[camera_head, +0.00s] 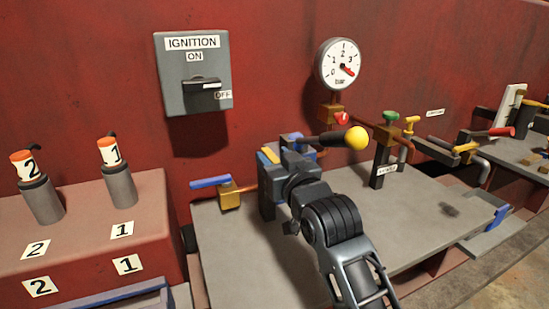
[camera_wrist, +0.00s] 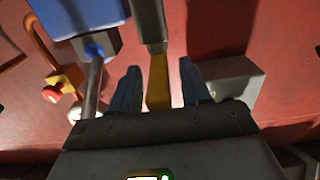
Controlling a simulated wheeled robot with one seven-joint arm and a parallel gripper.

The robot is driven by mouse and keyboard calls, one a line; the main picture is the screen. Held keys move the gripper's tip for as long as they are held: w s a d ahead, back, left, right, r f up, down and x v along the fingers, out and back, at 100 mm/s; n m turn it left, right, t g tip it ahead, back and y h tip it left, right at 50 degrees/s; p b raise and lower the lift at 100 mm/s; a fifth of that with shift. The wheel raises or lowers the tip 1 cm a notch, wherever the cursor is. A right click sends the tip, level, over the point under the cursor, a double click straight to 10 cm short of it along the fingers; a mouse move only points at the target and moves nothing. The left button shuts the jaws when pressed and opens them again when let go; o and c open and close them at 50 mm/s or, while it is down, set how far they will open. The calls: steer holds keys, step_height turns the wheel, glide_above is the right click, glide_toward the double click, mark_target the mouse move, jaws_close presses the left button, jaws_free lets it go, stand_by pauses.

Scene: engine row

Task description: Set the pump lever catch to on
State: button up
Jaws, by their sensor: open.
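The pump lever (camera_head: 325,139) shows in the head view as a dark bar with a yellow ball knob, sticking out to the right just behind my gripper (camera_head: 268,158). In the wrist view a yellow tab (camera_wrist: 158,82), which looks like the lever catch, hangs below a grey bar. My gripper (camera_wrist: 161,88) is open, with one blue finger on each side of the tab and slim gaps showing. Whether a finger touches it, and which position the catch is in, I cannot tell. My wrist hides most of the pump in the head view.
A brass valve with a blue handle (camera_head: 211,182) stands left of my gripper. A gauge (camera_head: 341,64) and red-knobbed valve (camera_head: 342,118) are behind. A green-knobbed valve (camera_head: 390,117) is to the right. The grey plate (camera_head: 420,215) is mostly clear at the right front.

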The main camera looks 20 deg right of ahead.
steer(key=shift+w, duration=0.15)
steer(key=shift+c, duration=0.3)
jaws_close()
stand_by(0.3)
